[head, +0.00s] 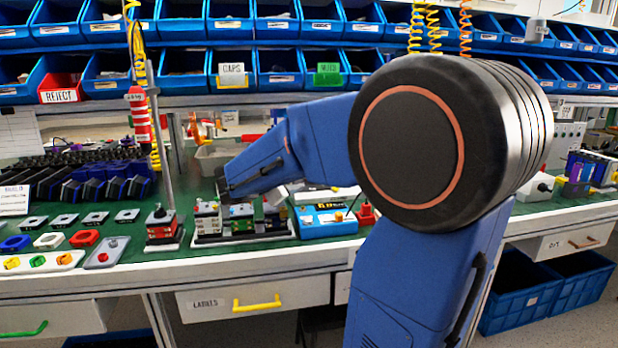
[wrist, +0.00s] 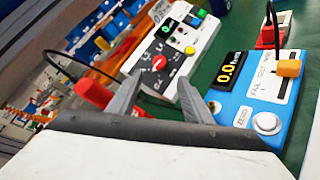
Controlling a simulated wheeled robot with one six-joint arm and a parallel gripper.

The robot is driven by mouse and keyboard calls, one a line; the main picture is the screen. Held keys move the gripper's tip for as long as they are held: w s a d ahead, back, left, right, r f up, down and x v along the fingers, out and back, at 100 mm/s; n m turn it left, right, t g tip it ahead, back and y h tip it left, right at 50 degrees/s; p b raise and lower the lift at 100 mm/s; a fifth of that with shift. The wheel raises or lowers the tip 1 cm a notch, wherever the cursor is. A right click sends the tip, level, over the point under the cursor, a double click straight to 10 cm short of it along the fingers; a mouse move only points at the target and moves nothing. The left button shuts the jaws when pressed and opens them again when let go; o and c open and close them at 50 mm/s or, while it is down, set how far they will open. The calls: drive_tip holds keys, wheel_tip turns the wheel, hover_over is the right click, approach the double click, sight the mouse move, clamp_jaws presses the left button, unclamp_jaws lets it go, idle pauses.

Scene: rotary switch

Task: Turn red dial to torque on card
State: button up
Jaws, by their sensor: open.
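The red dial (wrist: 159,62) sits on a dark panel with white marks around it, in a white-edged unit (wrist: 203,33) in the wrist view. A green-lit display and a yellow button show farther along this unit. My gripper (wrist: 160,79) is open, its two grey fingers on either side of the dial in the picture. I cannot tell whether they touch it. In the head view my gripper (head: 226,186) is over the bench and the dial cannot be made out. A white card (head: 13,199) stands at the far left; its writing is too small to read.
A blue tester (wrist: 250,90) reading 0.0, with an orange knob (wrist: 288,68), stands close right of my gripper. A red piece (wrist: 92,92) with a black cable is at left. Small devices (head: 162,225) crowd the bench. Blue bins (head: 181,30) line the back.

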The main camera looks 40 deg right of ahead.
drive_tip(key=x, duration=1.2)
drive_tip(key=shift+d+f, duration=0.1)
drive_tip(key=shift+d, duration=0.15)
drive_tip(key=c, duration=1.1)
